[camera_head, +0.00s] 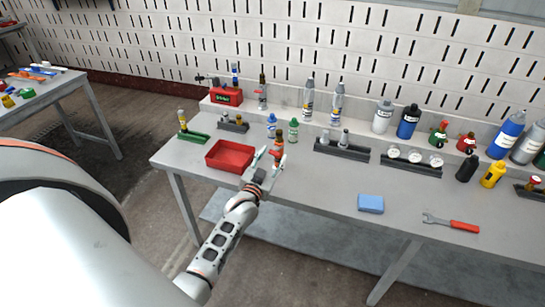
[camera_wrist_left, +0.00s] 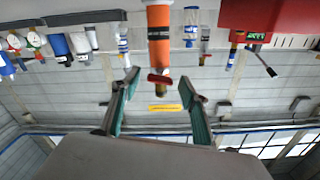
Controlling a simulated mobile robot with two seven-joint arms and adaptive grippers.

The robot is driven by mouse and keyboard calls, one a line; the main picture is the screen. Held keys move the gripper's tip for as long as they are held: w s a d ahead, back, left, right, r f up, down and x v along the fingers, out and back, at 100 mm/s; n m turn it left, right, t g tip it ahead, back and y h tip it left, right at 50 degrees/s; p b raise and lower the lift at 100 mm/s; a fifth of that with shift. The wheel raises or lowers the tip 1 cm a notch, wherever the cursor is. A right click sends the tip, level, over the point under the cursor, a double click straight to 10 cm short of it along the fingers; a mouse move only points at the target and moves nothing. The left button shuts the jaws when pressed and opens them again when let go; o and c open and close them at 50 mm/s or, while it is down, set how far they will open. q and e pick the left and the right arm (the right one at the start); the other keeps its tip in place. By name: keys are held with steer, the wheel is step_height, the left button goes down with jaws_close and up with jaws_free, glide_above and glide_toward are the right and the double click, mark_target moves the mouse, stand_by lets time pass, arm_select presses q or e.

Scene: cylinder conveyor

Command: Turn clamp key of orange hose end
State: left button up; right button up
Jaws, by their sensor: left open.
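I cannot tell for sure whether this red piece is the clamp key. My left gripper (camera_head: 269,163) is at the front of the hose end. Its teal-padded fingers (camera_wrist_left: 162,92) are open, one on either side of the red piece, with visible gaps. The gripper holds nothing.
The red tray (camera_head: 215,161) lies close left of the gripper. A green bottle (camera_head: 293,129) and a blue one (camera_head: 271,125) stand behind. A blue sponge (camera_head: 370,204) and a red-handled wrench (camera_head: 452,223) lie to the right. The bench front between gripper and sponge is clear.

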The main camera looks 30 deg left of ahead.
arm_select(q)
steer(key=v, duration=1.1)
steer(key=shift+s, duration=0.3)
steer(key=shift+d, duration=0.15)
steer(key=s+d+f+m+g+h, duration=0.2)
steer(key=s+d+f+g+h, duration=0.1)
steer(key=s+d+f, duration=0.5)
steer(key=s+d+f+m+g+h, duration=0.1)
steer(key=s+d+f+g+h, duration=0.2)
steer(key=s+d+f, duration=0.6)
steer(key=s+g, duration=0.1)
steer(key=s, duration=0.4)
steer(key=shift+d+f+m, duration=0.2)
steer(key=shift+d+m, duration=0.1)
steer(key=shift+m, duration=0.1)
